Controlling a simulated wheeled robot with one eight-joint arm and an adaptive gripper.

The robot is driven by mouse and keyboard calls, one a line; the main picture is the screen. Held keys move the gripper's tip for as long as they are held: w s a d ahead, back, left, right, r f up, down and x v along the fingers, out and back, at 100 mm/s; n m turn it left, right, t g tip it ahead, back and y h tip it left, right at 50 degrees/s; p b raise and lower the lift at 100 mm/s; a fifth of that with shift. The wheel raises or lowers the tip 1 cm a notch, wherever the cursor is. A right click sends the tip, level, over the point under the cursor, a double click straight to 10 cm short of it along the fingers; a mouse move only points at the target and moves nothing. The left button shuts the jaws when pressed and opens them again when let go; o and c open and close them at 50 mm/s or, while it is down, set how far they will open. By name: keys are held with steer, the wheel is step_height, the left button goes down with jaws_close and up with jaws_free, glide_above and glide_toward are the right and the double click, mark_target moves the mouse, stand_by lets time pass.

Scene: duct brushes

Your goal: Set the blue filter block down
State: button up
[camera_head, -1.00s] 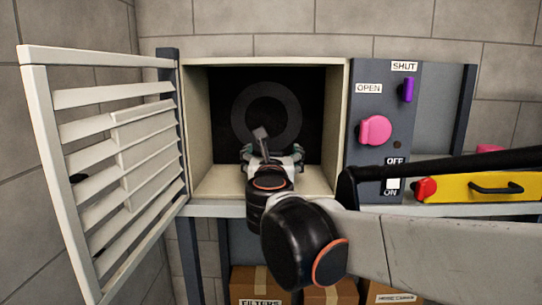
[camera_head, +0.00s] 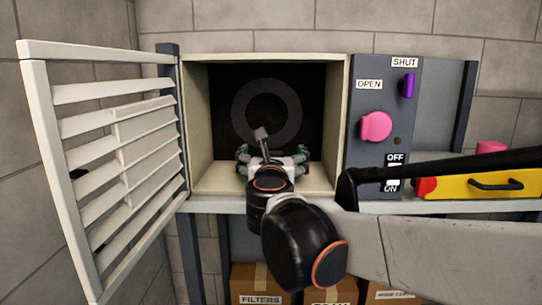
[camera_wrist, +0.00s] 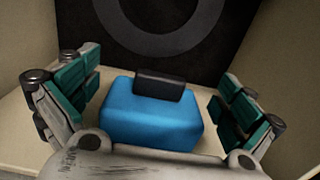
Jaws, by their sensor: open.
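The blue filter block (camera_wrist: 150,120) sits on the pale floor of the open duct box (camera_head: 200,120) in the wrist view. It has a dark grip (camera_wrist: 160,84) on top. In the head view my arm hides the block. My gripper (camera_wrist: 160,98) is open, with one green-padded finger on each side of the block and a gap visible on both sides. It also shows in the head view (camera_head: 272,158), inside the box mouth. The dark back wall with a grey ring (camera_wrist: 165,25) stands behind the block.
A white louvred door (camera_head: 110,150) stands swung open at the left. To the right is a grey panel with a pink knob (camera_head: 376,126), a purple lever (camera_head: 409,85) and a switch. A yellow toolbox (camera_head: 482,187) is on the right shelf. Cardboard boxes (camera_head: 258,282) are below.

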steer(key=shift+r, duration=0.25)
steer(key=shift+s+a+f, duration=0.1)
steer(key=shift+s+f, duration=0.05)
steer(key=shift+s, duration=0.25)
steer(key=s+r+n+t+y+b, duration=0.15)
steer(key=s+n+y, duration=0.25)
steer(key=s+n, duration=0.65)
steer(key=s+d+f+n+g+h, duration=0.1)
steer(key=s+d+f+n+g, duration=0.3)
steer(key=s+d+f+n, duration=0.2)
steer(key=s+d+f+n+g+h, duration=0.1)
steer(key=s+d+f+n+g, duration=0.3)
steer(key=f+n, duration=0.7)
steer(key=s+d+f+n+g+h, duration=0.1)
steer(key=s+d+f+n+g, duration=0.3)
steer(key=s+d+f+n, duration=0.4)
step_height(320, 180, down, 4)
steer(key=shift+d+r+n+b, duration=0.2)
steer(key=shift+d+n+b, duration=0.25)
steer(key=shift+d, duration=0.15)
